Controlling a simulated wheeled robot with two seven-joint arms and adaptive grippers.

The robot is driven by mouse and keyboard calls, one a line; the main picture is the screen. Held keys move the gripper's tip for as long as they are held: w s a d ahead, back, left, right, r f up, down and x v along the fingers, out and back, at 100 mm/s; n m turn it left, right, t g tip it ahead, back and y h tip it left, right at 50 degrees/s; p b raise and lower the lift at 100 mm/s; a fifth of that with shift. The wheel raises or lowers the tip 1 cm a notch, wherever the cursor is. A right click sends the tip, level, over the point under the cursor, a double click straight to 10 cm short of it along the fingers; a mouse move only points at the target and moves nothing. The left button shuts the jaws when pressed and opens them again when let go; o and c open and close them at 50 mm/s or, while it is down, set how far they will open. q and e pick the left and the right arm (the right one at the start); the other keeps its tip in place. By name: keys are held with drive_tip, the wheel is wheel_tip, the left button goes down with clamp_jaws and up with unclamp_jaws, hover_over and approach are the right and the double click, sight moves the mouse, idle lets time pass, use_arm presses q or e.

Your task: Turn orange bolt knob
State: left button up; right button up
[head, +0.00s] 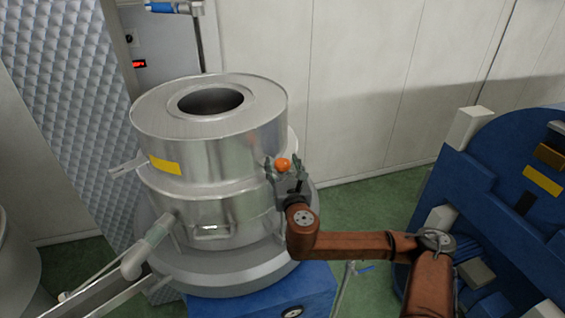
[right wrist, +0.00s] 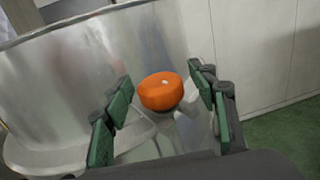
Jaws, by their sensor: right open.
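The orange bolt knob (head: 284,164) is on the right side of the steel drum (head: 215,115) in the head view. My right gripper (head: 284,172) is at the knob, with its fingers on either side of it. In the right wrist view the orange knob (right wrist: 160,91) lies ahead, between the two open green-padded fingers (right wrist: 164,97). Gaps show between the knob and the pads on both sides. The knob's mount below it is partly hidden. My left gripper is not in view.
The steel drum stands on a wide round base (head: 215,272). A blue machine (head: 510,190) stands at the right, near my right arm. A pipe (head: 145,250) comes off the drum's lower left.

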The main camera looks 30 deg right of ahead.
drive_tip(key=c, duration=1.2)
drive_tip(key=shift+y, duration=0.3)
